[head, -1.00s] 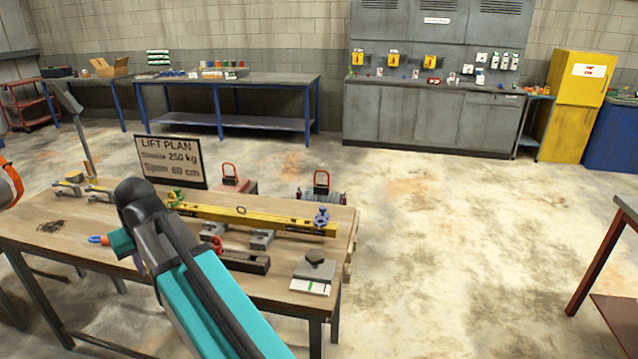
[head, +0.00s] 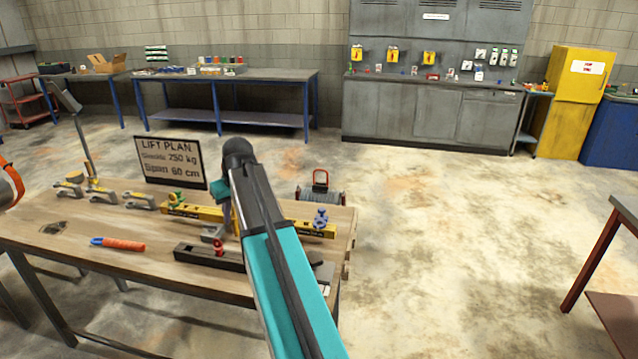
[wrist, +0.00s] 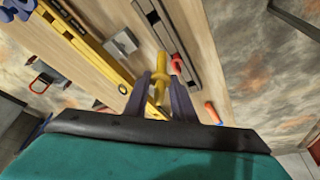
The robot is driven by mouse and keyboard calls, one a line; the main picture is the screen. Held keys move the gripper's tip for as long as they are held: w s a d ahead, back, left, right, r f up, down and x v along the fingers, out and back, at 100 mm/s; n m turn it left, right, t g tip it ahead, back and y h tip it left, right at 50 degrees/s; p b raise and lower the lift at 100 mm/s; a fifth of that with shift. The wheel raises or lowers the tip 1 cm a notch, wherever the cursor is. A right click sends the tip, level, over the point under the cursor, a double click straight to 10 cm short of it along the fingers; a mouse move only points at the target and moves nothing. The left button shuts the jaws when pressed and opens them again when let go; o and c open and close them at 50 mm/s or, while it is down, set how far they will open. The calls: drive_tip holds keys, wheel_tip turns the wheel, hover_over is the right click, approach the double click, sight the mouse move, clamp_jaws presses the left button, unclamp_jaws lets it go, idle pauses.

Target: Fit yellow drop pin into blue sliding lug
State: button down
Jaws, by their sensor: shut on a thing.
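My gripper (wrist: 161,82) is shut on the yellow drop pin (wrist: 160,68), which stands out between its two dark fingers in the wrist view. In the head view my arm hides the pin, and the fingers are hard to make out over the workbench. The blue sliding lug (head: 320,219) sits on the right end of the yellow beam (head: 290,227), to the right of my arm and apart from the pin. The beam also shows in the wrist view (wrist: 96,55), at the left. A green lug (head: 176,200) sits at the beam's left end.
A dark channel with a red shackle (head: 218,246) lies in front of the beam on the workbench (head: 75,250). An orange-handled tool (head: 118,243) lies left of it. A lift plan sign (head: 168,162) and a red-handled weight (head: 321,188) stand behind. Open floor lies to the right.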

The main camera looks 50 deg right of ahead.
drive_tip(key=s+d+p, duration=0.1)
drive_tip(key=s+d, duration=0.3)
drive_tip(key=d, duration=1)
drive_tip(key=s+d+r+m+p, duration=0.1)
drive_tip(key=s+d, duration=0.3)
drive_tip(key=d, duration=1)
drive_tip(key=shift+s+r+h+p, duration=0.2)
drive_tip(key=shift+h+p, duration=0.1)
drive_tip(key=shift+p, duration=0.25)
drive_tip(key=shift+f, duration=0.1)
drive_tip(key=shift+f+b, duration=1.25)
drive_tip(key=shift+f, duration=1.55)
drive_tip(key=shift+s+f+b, duration=0.1)
drive_tip(key=shift+f+b, duration=0.6)
drive_tip(key=shift+f, duration=1.1)
drive_tip(key=c, duration=1.4)
unclamp_jaws()
drive_tip(key=shift+s, duration=0.1)
